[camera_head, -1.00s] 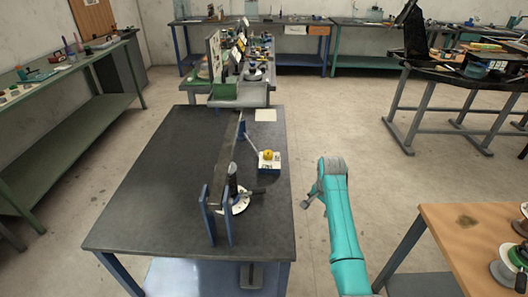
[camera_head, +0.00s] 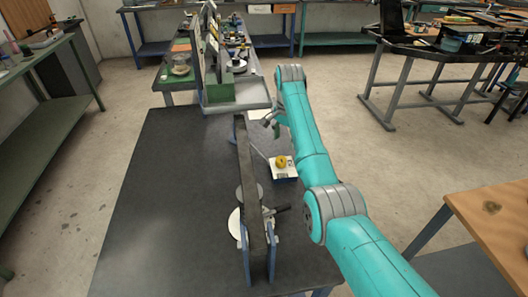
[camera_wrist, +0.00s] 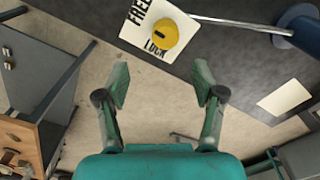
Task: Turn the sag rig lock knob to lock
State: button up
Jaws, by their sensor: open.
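The yellow lock knob (camera_head: 281,162) sits on a white plate (camera_head: 290,174) on a small blue-sided box beside the rig on the dark table. In the wrist view the knob (camera_wrist: 165,33) is at the top centre, on the plate (camera_wrist: 184,22) printed with "FREE" and "LOCK"; the knob's pointer direction is not clear. My gripper (camera_wrist: 160,85) is open and empty, its two fingers spread, below the knob in that view and apart from it. In the head view my gripper (camera_head: 270,122) is above the table's far right side, beyond the knob.
The rig's long dark beam (camera_head: 249,190) runs along the table (camera_head: 165,200) left of the knob, with a white dial (camera_head: 236,224) near its front. A thin rod links the box and a blue post (camera_wrist: 303,28). A paper sheet (camera_wrist: 284,97) lies nearby.

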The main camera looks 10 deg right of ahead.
aim_at(281, 159)
jog(key=shift+w+a+f, duration=0.15)
jog(key=shift+w+a, duration=0.15)
jog(key=shift+a, duration=0.05)
notch_tip(281, 159, down, 10)
jog(key=shift+f, duration=0.1)
jog(key=c, duration=1.1)
